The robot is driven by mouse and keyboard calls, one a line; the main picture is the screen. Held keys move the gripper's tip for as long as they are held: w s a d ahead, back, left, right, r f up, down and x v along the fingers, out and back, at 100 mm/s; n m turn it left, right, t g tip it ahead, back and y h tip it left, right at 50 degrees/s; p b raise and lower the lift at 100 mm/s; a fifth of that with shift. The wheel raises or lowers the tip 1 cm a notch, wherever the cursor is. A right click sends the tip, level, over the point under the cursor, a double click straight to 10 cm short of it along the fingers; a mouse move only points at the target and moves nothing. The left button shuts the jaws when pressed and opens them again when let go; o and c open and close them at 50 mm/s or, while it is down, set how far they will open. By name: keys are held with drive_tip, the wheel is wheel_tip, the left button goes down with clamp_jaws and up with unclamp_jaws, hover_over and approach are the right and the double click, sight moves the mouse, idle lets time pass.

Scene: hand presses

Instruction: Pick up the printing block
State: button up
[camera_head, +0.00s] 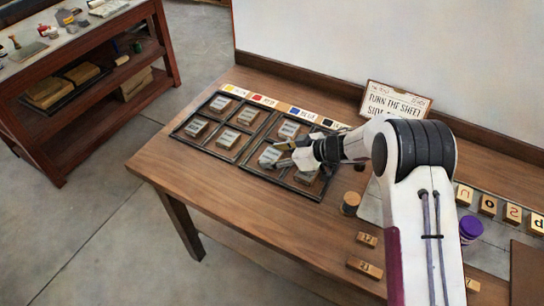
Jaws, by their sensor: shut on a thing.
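Several printing blocks with pale labelled tops and wooden sides sit in the compartments of a dark tray (183,118). My gripper (279,155) reaches in from the right over the tray's right half. It is shut on a printing block (268,156) with a grey-white top, which looks slightly tilted. I cannot tell whether this block touches the tray floor. Another block (289,130) is behind it, and one more (307,177) is in front, partly under my gripper. Further blocks (227,138) fill the tray's left half.
A card sign (397,100) stands at the back of the wooden table. Coloured labels (264,101) line the tray's back edge. Right of the tray are a round jar (350,203), small wooden pieces (365,267), a purple jar (470,229) and letter blocks (488,204). The table's front left is clear.

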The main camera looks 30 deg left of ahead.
sight(275, 156)
drive_tip(key=shift+r, duration=0.1)
wheel_tip(275, 156, up, 10)
idle(0.8)
idle(0.6)
